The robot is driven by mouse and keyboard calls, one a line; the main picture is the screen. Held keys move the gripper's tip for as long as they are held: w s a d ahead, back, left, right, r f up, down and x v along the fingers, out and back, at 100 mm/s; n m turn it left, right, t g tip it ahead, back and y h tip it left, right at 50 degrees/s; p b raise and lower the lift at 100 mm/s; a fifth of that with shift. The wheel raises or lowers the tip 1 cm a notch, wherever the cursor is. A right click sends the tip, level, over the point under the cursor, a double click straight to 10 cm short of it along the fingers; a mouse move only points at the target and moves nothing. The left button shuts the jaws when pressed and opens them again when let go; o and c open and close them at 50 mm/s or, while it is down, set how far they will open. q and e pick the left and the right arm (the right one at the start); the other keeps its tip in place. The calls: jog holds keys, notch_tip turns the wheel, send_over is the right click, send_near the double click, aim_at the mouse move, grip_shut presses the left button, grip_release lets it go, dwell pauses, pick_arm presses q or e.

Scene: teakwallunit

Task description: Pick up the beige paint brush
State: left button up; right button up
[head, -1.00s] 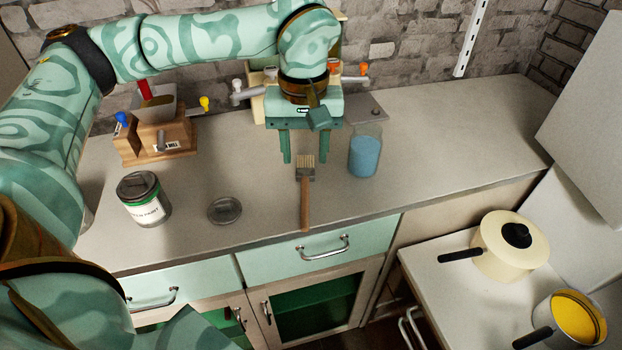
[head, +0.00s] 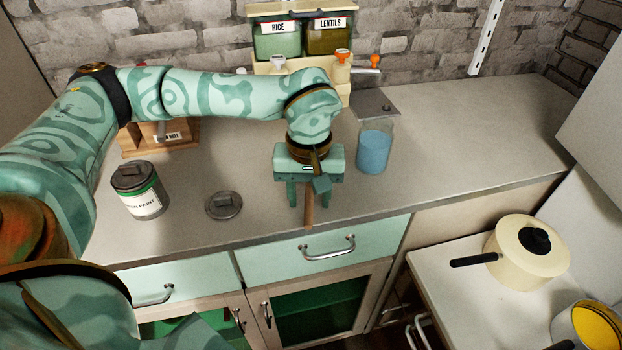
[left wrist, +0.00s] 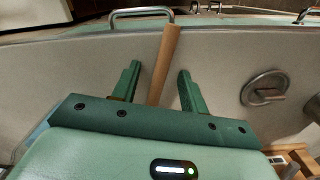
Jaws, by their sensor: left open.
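The paint brush shows its brown wooden handle (head: 309,212) in the head view, pointing toward the counter's front edge. Its bristle end is hidden under my left gripper (head: 308,204). In the left wrist view the handle (left wrist: 164,62) runs between the two fingers of my left gripper (left wrist: 157,88). The fingers are open, one on each side of the handle, with gaps between them and the wood. My right gripper is not in view.
A glass of blue liquid (head: 374,148) stands right of my left gripper. A round metal lid (head: 223,205) and a paint can (head: 138,190) are to the left. Rice and lentil dispensers (head: 300,66) stand behind. The counter's right part is clear.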

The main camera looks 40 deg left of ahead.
pick_arm(q)
grip_shut()
jog(key=shift+r, duration=0.1)
jog(key=shift+r, duration=0.6)
jog(key=s+r+p, duration=0.1)
jog(key=r, duration=0.1)
jog(key=s+d+r+p, duration=0.1)
jog(key=r, duration=0.2)
jog(key=s+d+r+p, duration=0.1)
jog(key=r, duration=0.1)
jog(key=shift+s+d+r, duration=0.25)
jog(key=shift+s, duration=0.05)
jog(key=s+d+r, duration=0.4)
jog(key=s+d, duration=0.1)
jog(key=s, duration=0.3)
jog(key=shift+d+p, duration=0.25)
jog(key=shift+p, duration=0.05)
jog(key=c, duration=0.7)
grip_release()
jog(key=shift+r, duration=0.1)
grip_shut()
